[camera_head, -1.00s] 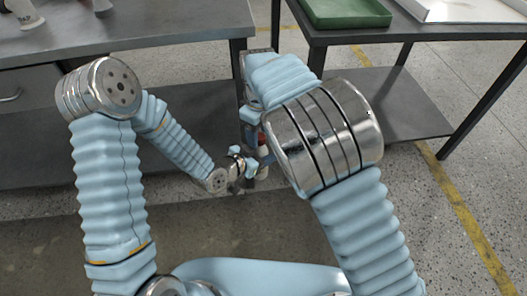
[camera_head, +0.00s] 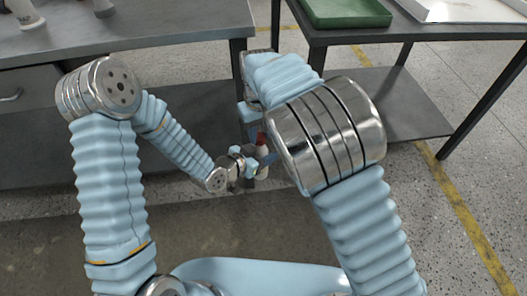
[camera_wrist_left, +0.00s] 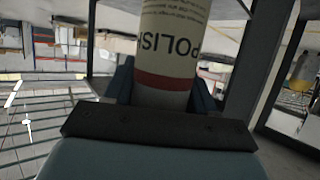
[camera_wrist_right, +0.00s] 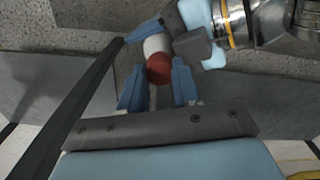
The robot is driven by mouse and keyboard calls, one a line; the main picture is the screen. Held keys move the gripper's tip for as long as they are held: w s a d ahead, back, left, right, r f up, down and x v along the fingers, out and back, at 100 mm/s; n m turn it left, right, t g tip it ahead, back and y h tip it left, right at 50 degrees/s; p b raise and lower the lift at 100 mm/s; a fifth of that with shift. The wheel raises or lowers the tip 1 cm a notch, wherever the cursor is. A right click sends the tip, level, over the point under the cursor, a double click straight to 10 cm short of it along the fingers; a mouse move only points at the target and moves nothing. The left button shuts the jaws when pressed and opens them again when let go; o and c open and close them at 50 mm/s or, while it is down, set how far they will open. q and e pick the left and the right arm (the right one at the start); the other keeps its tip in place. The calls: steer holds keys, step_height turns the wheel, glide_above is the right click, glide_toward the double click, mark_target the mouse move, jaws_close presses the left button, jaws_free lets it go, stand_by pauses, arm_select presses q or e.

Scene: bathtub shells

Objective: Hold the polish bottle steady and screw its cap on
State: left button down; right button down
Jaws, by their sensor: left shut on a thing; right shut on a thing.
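The polish bottle (camera_wrist_left: 168,45) is white with dark lettering and a red band. It stands between the fingers of my left gripper (camera_wrist_left: 166,90), which is shut on it. In the head view the bottle (camera_head: 262,170) is small and partly hidden by my left gripper (camera_head: 251,168). The red cap (camera_wrist_right: 158,69) is between the fingertips of my right gripper (camera_wrist_right: 158,84), shut on it. The cap (camera_head: 261,139) lies in line with the bottle's white end (camera_wrist_right: 156,45). They look touching, but I cannot tell whether the threads are engaged.
A grey table (camera_head: 120,30) with a drawer stands at the back left. Another dark table (camera_head: 420,28) with a green tray (camera_head: 345,12) stands at the back right. The two arms meet over open floor in front of them.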

steer(key=m, duration=0.3)
steer(key=c, duration=0.7)
jaws_free()
steer(key=shift+c, duration=0.2)
step_height(320, 180, up, 12)
